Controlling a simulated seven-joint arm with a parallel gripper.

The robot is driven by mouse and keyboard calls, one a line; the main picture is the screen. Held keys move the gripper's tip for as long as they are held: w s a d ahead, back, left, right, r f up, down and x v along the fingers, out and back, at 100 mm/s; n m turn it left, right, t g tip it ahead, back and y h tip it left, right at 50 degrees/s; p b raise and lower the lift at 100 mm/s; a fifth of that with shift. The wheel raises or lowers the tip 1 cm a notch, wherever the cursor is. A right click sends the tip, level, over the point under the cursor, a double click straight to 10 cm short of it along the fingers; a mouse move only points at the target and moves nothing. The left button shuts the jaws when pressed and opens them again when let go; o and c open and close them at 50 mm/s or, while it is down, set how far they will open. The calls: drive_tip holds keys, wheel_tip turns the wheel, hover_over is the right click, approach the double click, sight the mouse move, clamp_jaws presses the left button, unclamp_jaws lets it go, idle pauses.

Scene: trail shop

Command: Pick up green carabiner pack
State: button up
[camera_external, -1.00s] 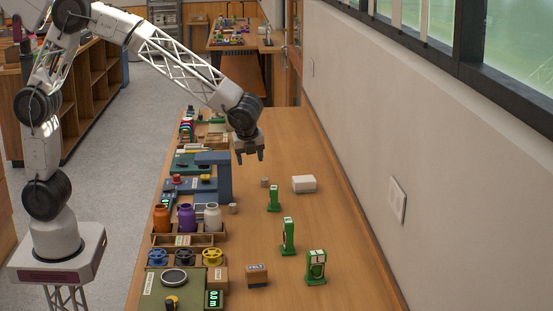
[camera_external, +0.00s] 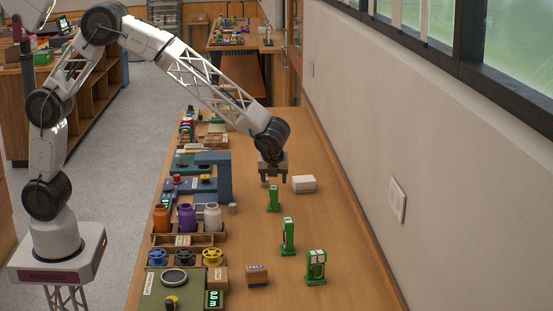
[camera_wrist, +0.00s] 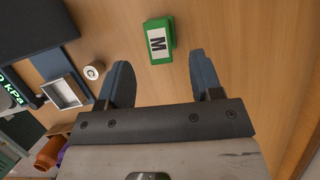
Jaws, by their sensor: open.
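Three green carabiner packs stand on the wooden table in the external view: the farthest (camera_external: 274,199), the middle one (camera_external: 288,238) and the nearest (camera_external: 316,268). My gripper (camera_external: 274,183) is open and empty, pointing down just above and behind the farthest pack in that picture. In the wrist view, one green pack (camera_wrist: 159,40) with a white label marked "M" lies ahead of my open fingers (camera_wrist: 160,62), roughly centred between them and apart from both. It appears to be the farthest pack.
A white box (camera_external: 304,184) sits right of my gripper. A blue stand (camera_external: 224,178), bottles (camera_external: 187,217) and spools (camera_external: 184,257) crowd the left side. A small box (camera_external: 257,275) stands near the front. The table's right side is mostly clear.

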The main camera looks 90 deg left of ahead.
sight(274, 187)
drive_tip(key=shift+x, duration=1.15)
drive_tip(key=shift+x, duration=2.6)
drive_tip(key=shift+s, duration=0.1)
drive_tip(key=c, duration=1.1)
drive_tip(key=shift+r, duration=0.1)
drive_tip(key=shift+r, duration=4.95)
